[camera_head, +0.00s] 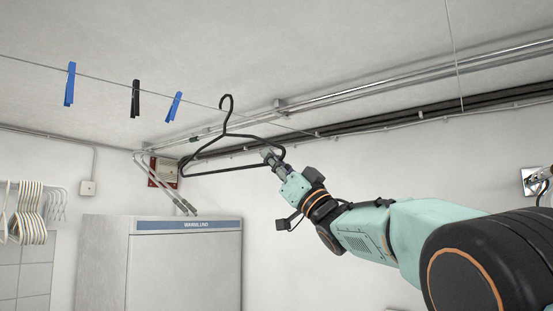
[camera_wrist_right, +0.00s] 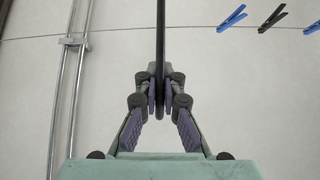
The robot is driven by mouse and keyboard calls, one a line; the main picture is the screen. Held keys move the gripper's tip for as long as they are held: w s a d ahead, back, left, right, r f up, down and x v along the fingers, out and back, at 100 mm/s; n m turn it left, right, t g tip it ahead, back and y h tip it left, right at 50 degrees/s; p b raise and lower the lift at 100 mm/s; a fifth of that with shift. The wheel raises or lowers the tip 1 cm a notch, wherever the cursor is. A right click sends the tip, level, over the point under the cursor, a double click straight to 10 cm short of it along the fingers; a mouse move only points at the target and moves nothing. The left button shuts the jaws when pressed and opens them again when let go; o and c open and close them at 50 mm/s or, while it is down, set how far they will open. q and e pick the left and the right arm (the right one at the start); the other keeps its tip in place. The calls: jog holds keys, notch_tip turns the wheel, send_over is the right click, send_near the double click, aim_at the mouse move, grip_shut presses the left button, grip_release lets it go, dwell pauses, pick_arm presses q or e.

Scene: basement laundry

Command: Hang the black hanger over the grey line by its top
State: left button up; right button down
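The black hanger (camera_head: 225,132) is held up near the ceiling, hook upward, in the head view. My right gripper (camera_head: 268,156) is shut on its right-hand end. In the right wrist view my right gripper's fingers (camera_wrist_right: 162,92) pinch the hanger's dark bar (camera_wrist_right: 160,40) from both sides. The grey line (camera_head: 105,80) runs from upper left down toward the hook and on to the right; it also shows in the right wrist view (camera_wrist_right: 115,29). The hook overlaps the line in the picture; I cannot tell whether it touches or bears on it. My left gripper is not in view.
On the line left of the hanger are a blue peg (camera_head: 70,84), a black peg (camera_head: 135,98) and another blue peg (camera_head: 173,107). Pipes (camera_head: 400,75) run under the ceiling behind.

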notch_tip(320, 180, down, 2)
jog(key=shift+w+f+b, duration=0.1)
jog(key=shift+b, duration=0.5)
jog(key=shift+f+b, duration=0.6)
jog(key=shift+f, duration=0.15)
jog(key=c, duration=1.6)
grip_release()
jog(key=shift+c, duration=0.2)
jog(key=shift+o, duration=1.1)
jog(key=shift+f, duration=0.1)
